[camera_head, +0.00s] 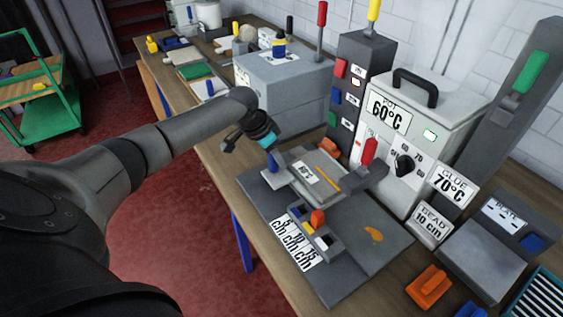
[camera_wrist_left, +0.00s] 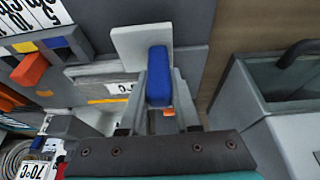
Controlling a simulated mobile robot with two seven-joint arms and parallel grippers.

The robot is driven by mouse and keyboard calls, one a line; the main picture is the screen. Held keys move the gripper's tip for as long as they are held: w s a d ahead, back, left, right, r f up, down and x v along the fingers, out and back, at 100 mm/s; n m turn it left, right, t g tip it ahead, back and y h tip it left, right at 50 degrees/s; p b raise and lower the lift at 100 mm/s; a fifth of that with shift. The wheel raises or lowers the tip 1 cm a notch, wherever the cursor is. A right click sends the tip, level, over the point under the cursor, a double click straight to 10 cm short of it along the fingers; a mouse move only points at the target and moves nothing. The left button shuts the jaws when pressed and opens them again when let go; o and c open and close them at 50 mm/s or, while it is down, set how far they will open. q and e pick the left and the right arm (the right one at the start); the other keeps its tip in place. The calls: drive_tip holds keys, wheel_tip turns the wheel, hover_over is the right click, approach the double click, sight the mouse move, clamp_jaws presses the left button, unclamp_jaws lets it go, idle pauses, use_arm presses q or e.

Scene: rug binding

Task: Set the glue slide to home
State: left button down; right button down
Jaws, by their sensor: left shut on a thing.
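The glue slide (camera_head: 318,178) looks like a flat grey carriage with a white label and a yellow stripe, on a dark grey base plate (camera_head: 350,282). A blue upright handle (camera_head: 272,163) stands at its left end. My left gripper (camera_head: 268,146) is shut on this handle. In the left wrist view the blue handle (camera_wrist_left: 158,72) sits between the two fingers, in front of a light grey plate (camera_wrist_left: 128,42). I cannot read a home mark on the base. My right gripper is not in view.
A selector with an orange knob (camera_head: 318,217) and cm labels (camera_head: 293,241) is on the base's near side. The glue pot (camera_head: 428,110) reading 60°C and a red lever (camera_head: 369,151) stand behind. An orange patch (camera_head: 373,234) marks the plate. A grey box (camera_head: 284,85) stands farther back.

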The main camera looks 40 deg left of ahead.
use_arm(q)
drive_tip(key=shift+a+r, duration=0.1)
drive_tip(key=shift+a, duration=0.25)
drive_tip(key=shift+w, duration=0.1)
drive_tip(key=c, duration=0.7)
unclamp_jaws()
drive_tip(key=shift+o, duration=0.3)
drive_tip(key=shift+d, duration=0.1)
drive_tip(key=p+v, duration=0.1)
drive_tip(key=v, duration=1.4)
